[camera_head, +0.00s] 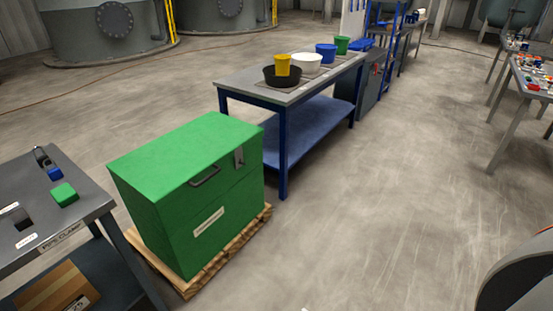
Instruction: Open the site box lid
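The site box (215,222) is a large green box on a wooden pallet (205,277), left of the middle of the head view. Its green lid (185,150) is down flat on the body. A dark handle (205,177) sits near the lid's front edge, and a grey latch (239,156) sits at the right of the front. A pale label (209,222) is on the front face. Neither of my grippers shows in this view.
A grey table (97,208) with a green block (64,194) stands close left of the box. A blue-legged bench (233,82) with several tubs stands behind it, to the right. Open concrete floor (390,190) lies to the right. Another table (544,93) is far right.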

